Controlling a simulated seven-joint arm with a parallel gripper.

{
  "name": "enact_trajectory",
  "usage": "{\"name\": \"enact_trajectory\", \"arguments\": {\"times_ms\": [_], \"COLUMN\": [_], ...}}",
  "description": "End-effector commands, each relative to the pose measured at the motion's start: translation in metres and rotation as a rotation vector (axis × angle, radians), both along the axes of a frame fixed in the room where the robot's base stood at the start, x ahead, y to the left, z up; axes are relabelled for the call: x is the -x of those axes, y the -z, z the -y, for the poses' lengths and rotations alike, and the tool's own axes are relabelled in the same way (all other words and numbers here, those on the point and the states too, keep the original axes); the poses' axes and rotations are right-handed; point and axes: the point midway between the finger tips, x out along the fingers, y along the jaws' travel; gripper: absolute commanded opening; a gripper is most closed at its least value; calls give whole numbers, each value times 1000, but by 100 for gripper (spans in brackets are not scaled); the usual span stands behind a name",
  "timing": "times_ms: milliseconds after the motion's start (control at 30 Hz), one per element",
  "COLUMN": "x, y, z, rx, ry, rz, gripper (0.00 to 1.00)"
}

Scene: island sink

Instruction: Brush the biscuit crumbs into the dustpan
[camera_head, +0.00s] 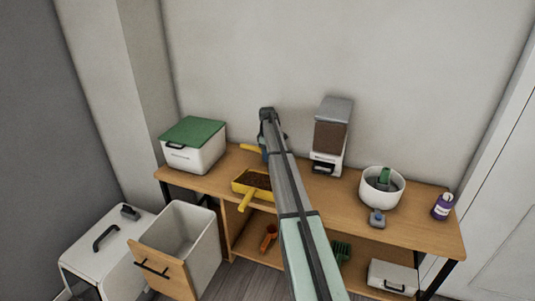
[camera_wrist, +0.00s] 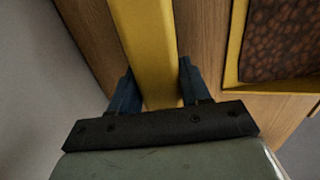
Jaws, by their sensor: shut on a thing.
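The yellow dustpan (camera_head: 238,186) lies on the wooden table, its handle sticking out over the front edge. Brown, lumpy crumbs (camera_head: 257,180) fill its pan. In the wrist view the dustpan's yellow rim (camera_wrist: 235,62) and the crumbs (camera_wrist: 285,40) show at right. My gripper (camera_head: 264,150) is behind the dustpan, near the wall. Its blue fingers (camera_wrist: 157,92) are shut on a yellow bar, which looks like the brush handle (camera_wrist: 145,40). One end of this yellow brush (camera_head: 250,148) sticks out left of my gripper. Its bristles are hidden. I see no loose crumbs on the tabletop.
A white box with green lid (camera_head: 193,132) stands left on the table. A dispenser (camera_head: 331,135) stands right of my arm, then a white pot (camera_head: 382,192) and a purple bottle (camera_head: 443,206). An open bin (camera_head: 190,235) stands front left. Bare tabletop shows between dispenser and pot.

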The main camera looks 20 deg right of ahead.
Motion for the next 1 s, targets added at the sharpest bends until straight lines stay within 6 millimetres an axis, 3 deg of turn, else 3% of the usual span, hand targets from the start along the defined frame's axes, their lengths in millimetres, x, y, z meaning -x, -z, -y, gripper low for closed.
{"name": "enact_trajectory", "arguments": {"times_ms": [667, 1000], "x": [0, -13], "y": [9, 8], "z": [0, 13], "rx": [0, 0], "ry": [0, 1], "rz": [0, 0], "gripper": [0, 0]}}
